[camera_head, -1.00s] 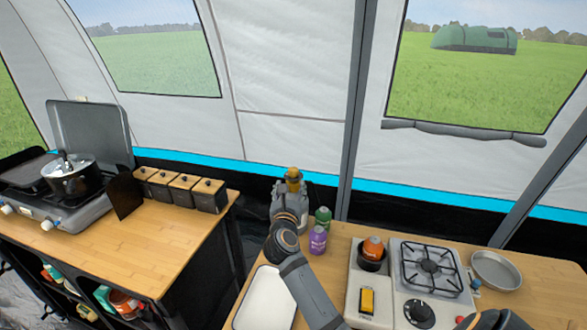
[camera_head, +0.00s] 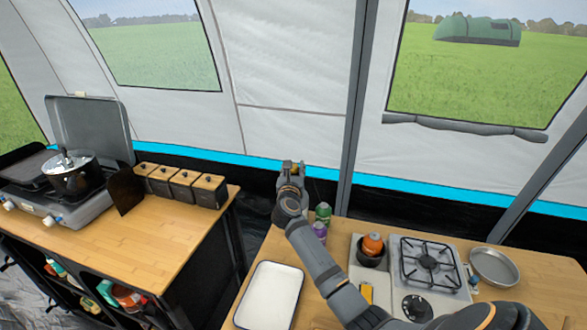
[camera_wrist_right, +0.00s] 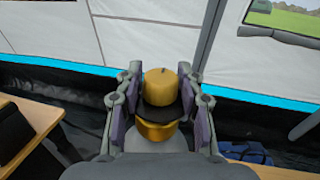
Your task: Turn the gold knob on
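A gold cylinder with a rounded top and a dark band (camera_wrist_right: 159,87) stands upright between the fingers of my right gripper (camera_wrist_right: 160,112) in the wrist view. The fingers close in on its dark band from both sides. In the head view my right gripper (camera_head: 291,172) is beyond the back left of the right table, with a small gold patch of the cylinder between its fingers. The lower part of the cylinder is hidden by my gripper. I see no other gold knob. My left gripper is not in view.
A green canister (camera_head: 323,211) and a purple canister (camera_head: 319,231) stand by my right arm. A white tray (camera_head: 270,294), a stove (camera_head: 427,263) with a black knob (camera_head: 417,307), an orange canister (camera_head: 373,243) and a round pan (camera_head: 494,266) are on the right table.

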